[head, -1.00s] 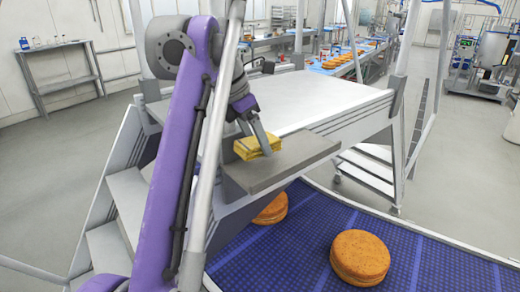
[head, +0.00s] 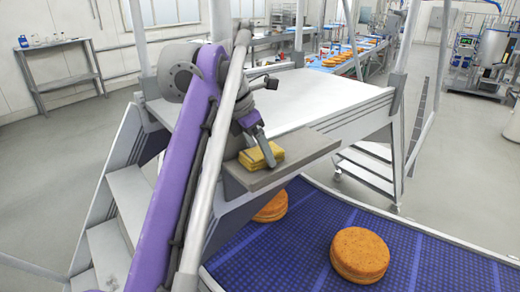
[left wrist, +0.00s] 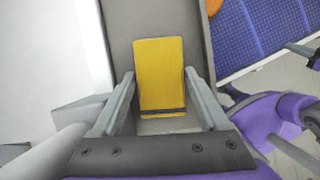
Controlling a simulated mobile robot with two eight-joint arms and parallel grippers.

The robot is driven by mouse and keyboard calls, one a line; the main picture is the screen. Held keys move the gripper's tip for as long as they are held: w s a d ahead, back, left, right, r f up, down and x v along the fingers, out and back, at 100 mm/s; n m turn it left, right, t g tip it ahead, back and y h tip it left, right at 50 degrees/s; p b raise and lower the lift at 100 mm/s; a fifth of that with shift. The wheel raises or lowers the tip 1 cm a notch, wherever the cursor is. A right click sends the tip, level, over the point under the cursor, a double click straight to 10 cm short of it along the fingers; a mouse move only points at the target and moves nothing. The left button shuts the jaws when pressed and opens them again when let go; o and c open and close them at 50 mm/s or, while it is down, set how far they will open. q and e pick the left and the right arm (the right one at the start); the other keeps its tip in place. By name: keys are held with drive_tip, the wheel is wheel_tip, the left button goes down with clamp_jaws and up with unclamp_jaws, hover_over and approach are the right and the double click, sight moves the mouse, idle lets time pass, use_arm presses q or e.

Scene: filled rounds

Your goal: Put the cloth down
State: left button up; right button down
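The cloth (head: 254,160) is a yellow, folded, block-like stack. It is at the grey ledge (head: 312,150) beside the platform, low over its surface; I cannot tell whether it touches the ledge. My left gripper (head: 266,155) reaches down to it, one finger showing in front of the cloth. In the left wrist view the cloth (left wrist: 160,70) lies between the two fingers of the left gripper (left wrist: 160,74), whose tips meet its two long edges. A dark band crosses the cloth's near end.
A white platform (head: 290,98) adjoins the ledge, with grey steps (head: 128,195) at left. Below the ledge a blue belt (head: 290,255) carries a large orange-brown round (head: 359,255) and another round (head: 271,208), partly hidden. The ledge's right part is bare.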

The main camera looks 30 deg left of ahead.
sight(249, 156)
use_arm(q)
drive_tip(key=shift+r, duration=0.15)
drive_tip(key=shift+v, duration=3.75)
